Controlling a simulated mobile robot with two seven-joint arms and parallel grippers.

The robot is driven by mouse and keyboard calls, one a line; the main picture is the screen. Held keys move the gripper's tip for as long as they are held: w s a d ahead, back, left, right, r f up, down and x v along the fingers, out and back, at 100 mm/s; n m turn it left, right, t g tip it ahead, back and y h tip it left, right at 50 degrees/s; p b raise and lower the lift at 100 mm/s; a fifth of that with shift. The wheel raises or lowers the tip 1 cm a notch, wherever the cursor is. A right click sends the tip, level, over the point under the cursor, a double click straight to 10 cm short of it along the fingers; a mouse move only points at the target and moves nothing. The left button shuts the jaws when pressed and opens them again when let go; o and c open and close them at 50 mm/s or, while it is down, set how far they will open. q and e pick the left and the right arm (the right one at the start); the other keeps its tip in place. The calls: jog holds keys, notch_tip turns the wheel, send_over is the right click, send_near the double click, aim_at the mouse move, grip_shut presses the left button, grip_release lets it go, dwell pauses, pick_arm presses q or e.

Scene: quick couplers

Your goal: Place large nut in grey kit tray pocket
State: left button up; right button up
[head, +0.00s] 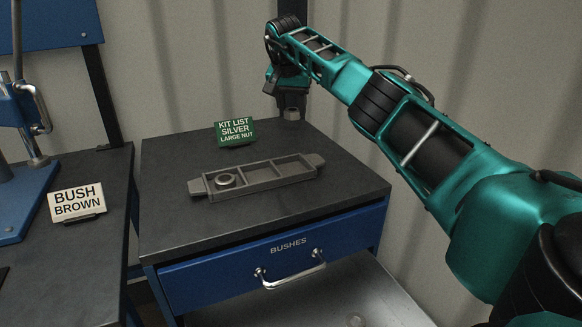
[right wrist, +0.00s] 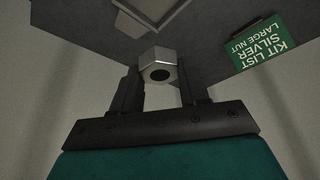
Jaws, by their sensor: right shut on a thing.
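The large nut (right wrist: 160,72) is a grey hex nut with a dark hole, held between the fingers of my right gripper (right wrist: 160,92) in the right wrist view. In the head view my right gripper (head: 291,110) points down at the back right of the cabinet top, with the nut (head: 291,114) at its fingertips. The grey kit tray (head: 308,177) lies on the cabinet top, in front and to the left of the gripper. Its left pocket holds a silver ring (head: 225,180); the middle and right pockets look empty. My left gripper is not in view.
A green sign (head: 235,131) reading "KIT LIST SILVER LARGE NUT" stands behind the tray. The blue BUSHES drawer (head: 230,265) is below the cabinet top. A "BUSH BROWN" sign (head: 77,203) and a blue press (head: 25,195) stand on the left bench. The cabinet top around the tray is clear.

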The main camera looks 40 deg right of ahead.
jog(key=b, duration=0.2)
send_over(293, 169)
jog(key=a, duration=0.1)
jog(key=f, duration=1)
jog(key=shift+s+f, duration=0.2)
jog(key=shift+s, duration=0.2)
jog(key=shift+f, duration=0.5)
notch_tip(293, 169, down, 4)
jog(key=shift+f, duration=0.1)
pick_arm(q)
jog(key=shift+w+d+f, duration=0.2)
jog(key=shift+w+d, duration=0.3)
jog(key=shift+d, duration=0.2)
pick_arm(e)
jog(key=o, duration=0.9)
